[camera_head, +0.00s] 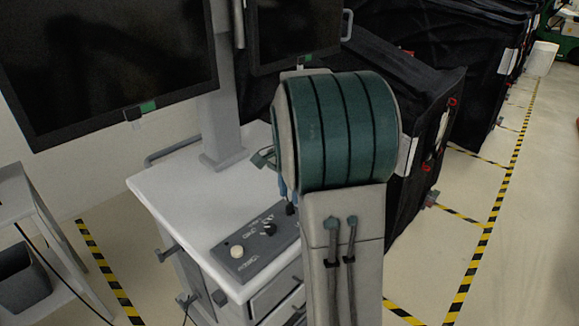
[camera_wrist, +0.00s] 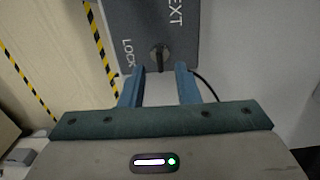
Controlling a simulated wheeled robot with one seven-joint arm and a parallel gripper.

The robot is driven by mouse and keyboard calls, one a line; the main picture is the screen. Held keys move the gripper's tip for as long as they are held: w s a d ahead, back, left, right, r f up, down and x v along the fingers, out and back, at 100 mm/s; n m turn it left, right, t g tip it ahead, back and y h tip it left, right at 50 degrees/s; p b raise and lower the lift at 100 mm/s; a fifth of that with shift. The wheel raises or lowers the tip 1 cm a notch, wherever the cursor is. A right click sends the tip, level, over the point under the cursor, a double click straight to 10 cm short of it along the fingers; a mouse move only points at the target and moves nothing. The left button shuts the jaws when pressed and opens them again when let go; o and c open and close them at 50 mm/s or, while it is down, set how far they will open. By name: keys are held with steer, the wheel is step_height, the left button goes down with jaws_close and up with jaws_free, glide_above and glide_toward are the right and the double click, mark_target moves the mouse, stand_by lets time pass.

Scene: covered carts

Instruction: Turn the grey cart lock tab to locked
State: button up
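The lock tab (camera_wrist: 158,60) is a dark grey knob on a grey panel (camera_wrist: 187,40) in the wrist view, beside the printed word LOCK. Part of another word, ending in EXT, shows above it. My gripper (camera_wrist: 159,70) is open, its two blue fingertips to the left and right of the tab's near end with a gap on each side. I cannot tell how deep the fingertips reach. In the head view, the same panel (camera_head: 240,255) lies on the white cart top (camera_head: 175,190); my arm hides most of the gripper and the panel's far end.
The panel also carries a pale round button (camera_head: 237,251) and a black knob (camera_head: 269,229). Dark monitors (camera_head: 105,65) stand above the cart. Black covered carts (camera_head: 430,110) stand at the right. Yellow-black tape (camera_head: 107,270) marks the floor. A grey shelf (camera_head: 35,225) is at the left.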

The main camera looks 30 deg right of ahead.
step_height(320, 180, up, 10)
steer(key=shift+r, duration=0.25)
steer(key=shift+a, duration=0.1)
stand_by(0.4)
steer(key=s+a+f+n+t, duration=0.1)
steer(key=s+a+f+n, duration=0.3)
steer(key=s+a+n, duration=0.3)
steer(key=s+a+f+n+t, duration=0.2)
steer(key=s+a+f+n, duration=0.3)
steer(key=s, duration=0.7)
steer(key=shift+a+n, duration=1)
steer(key=shift+n, duration=0.1)
